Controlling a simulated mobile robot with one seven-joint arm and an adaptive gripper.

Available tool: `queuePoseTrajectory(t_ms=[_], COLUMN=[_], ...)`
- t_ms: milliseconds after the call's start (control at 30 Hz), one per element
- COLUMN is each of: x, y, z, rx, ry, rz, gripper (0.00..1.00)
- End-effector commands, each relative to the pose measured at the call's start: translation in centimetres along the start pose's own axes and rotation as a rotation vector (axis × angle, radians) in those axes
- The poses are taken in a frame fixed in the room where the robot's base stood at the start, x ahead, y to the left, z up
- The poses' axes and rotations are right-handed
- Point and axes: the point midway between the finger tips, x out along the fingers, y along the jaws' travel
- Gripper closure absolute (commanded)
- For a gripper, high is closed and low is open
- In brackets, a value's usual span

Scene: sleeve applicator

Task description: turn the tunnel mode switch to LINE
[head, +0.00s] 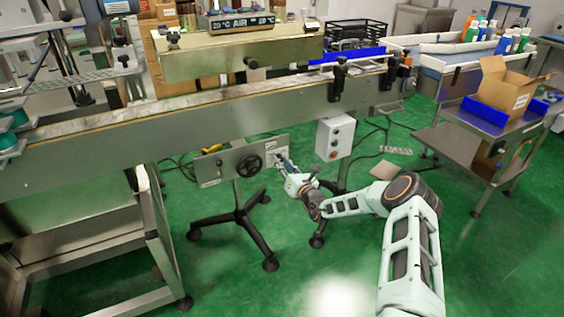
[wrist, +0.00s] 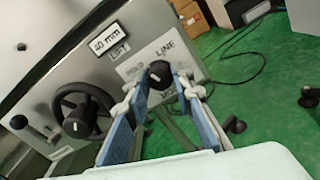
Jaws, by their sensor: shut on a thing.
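The mode switch is a black knob (wrist: 160,75) on a pale label plate of the grey control panel (head: 211,170). I cannot tell which way the knob points. In the head view my gripper (head: 286,165) reaches the right end of the panel from the right, and the knob is hidden.
A lever (wrist: 36,128) is further left. A grey box with buttons (head: 335,138) hangs to the right. The conveyor (head: 190,125) runs above. Green floor lies open in front.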

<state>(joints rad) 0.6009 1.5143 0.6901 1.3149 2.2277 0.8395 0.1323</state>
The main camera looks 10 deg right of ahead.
Motion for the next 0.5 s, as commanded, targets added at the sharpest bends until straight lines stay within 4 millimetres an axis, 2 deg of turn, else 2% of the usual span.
queuePoseTrajectory(t_ms=[500], x=[-0.04], y=[-0.13], z=[-0.02], rx=[0.491], ry=[0.0], rz=[-0.002], gripper=[1.0])
